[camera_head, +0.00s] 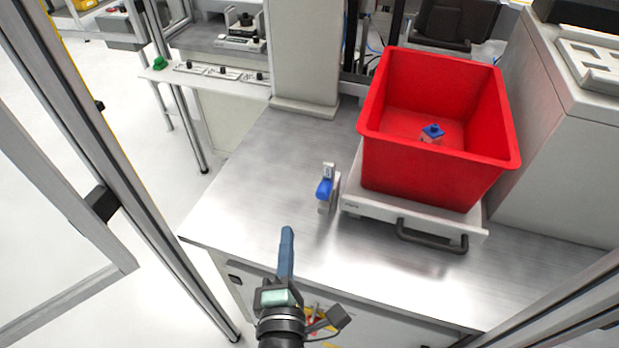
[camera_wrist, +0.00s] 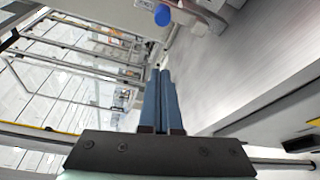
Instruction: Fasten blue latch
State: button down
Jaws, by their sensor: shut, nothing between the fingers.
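The blue latch (camera_head: 324,188) stands on the metal table, just left of the grey tray base under the red bin. Its white upright part rises above the blue part. In the wrist view the blue part (camera_wrist: 162,15) shows at the top, beyond my fingertips. My gripper (camera_head: 287,232) has long blue fingers. It is shut and empty, in front of and to the left of the latch in the head view, apart from it. In the wrist view the two fingers (camera_wrist: 160,74) lie together.
A red bin (camera_head: 430,175) holding a small blue-topped object (camera_head: 432,132) sits on the grey tray base with a dark handle (camera_head: 432,236). The metal table (camera_head: 270,185) is clear left of the latch. Metal frame posts stand at left and lower right.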

aim_at(325, 193)
jog(key=shift+r, duration=0.1)
dwell(0.3)
jog(key=w, duration=1)
jog(key=shift+s+d+p, duration=0.3)
jog(key=shift+d+p, duration=0.5)
jog(key=shift+p, duration=0.2)
jog(key=shift+s+d+p, duration=0.25)
jog(key=shift+d+p, duration=0.5)
jog(key=shift+p, duration=0.2)
